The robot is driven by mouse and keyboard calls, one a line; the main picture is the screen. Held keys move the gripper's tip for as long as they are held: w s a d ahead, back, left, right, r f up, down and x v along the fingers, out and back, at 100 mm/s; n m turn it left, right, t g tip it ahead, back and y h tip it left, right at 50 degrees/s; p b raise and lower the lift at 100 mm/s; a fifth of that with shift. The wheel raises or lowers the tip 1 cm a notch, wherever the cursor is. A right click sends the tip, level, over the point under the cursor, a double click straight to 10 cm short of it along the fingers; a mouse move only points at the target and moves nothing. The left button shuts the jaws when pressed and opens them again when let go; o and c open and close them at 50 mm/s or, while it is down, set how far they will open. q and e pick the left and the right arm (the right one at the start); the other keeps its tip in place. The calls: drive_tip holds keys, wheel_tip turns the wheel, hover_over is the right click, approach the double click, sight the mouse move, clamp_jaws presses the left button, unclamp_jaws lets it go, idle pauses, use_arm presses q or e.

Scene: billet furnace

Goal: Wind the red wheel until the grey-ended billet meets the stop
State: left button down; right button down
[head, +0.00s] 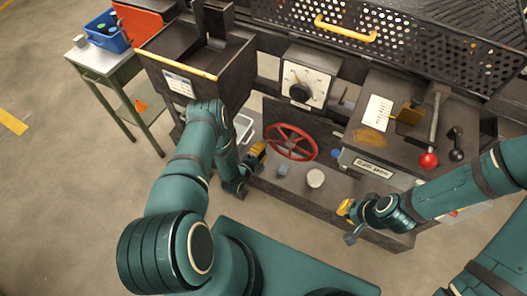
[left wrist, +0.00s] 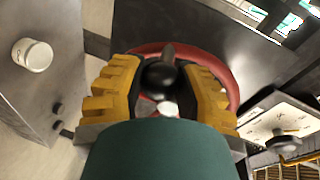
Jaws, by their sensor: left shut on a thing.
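The red wheel (head: 291,143) is mounted on the dark front of the machine, below a dial. It also shows in the left wrist view (left wrist: 212,63), behind my fingers. My left gripper (head: 259,149) is at the wheel's left side. In the left wrist view its yellow fingers (left wrist: 165,90) are closed around the wheel's black knob (left wrist: 160,76). My right gripper (head: 346,209) hangs near the front shelf, apart from the wheel; its finger opening is too small to judge. I cannot make out the grey-ended billet or its stop in either view.
A white pot (head: 315,178) and a small grey block (head: 283,170) stand on the shelf below the wheel. The dial box (head: 308,75) is above it. A red-knobbed lever (head: 429,160) stands right. A side table holds a blue bin (head: 106,32).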

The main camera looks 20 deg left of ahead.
use_arm(q)
drive_tip(key=shift+a+r+m+p, duration=0.15)
drive_tip(key=shift+r+m+p, duration=0.15)
drive_tip(key=shift+r+m, duration=0.25)
drive_tip(key=c, duration=0.6)
unclamp_jaws()
drive_tip(key=v, duration=1.2)
